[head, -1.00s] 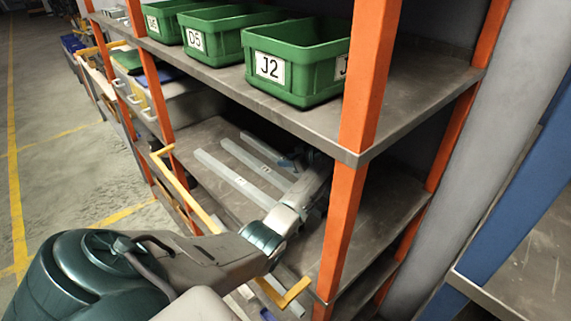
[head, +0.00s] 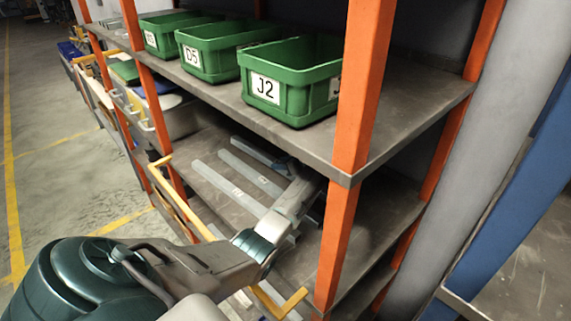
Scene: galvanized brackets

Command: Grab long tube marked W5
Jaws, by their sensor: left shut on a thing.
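Several long grey metal tubes lie side by side on the middle shelf (head: 210,147). One is the near tube (head: 222,189), one the middle tube (head: 246,172), and one the far tube (head: 256,151). Pale labels show on them but are too small to read, so I cannot tell which is W5. My left gripper (head: 284,163) reaches in between the shelves and is shut at the right end of the far tube. My own wrist partly hides the fingers and that end. My right gripper is out of view.
Green bins, one marked J2 (head: 291,85), stand on the shelf above. An orange post (head: 345,130) stands just right of my arm. A yellow rail (head: 182,199) runs along the shelf front. Open floor (head: 70,180) lies to the left.

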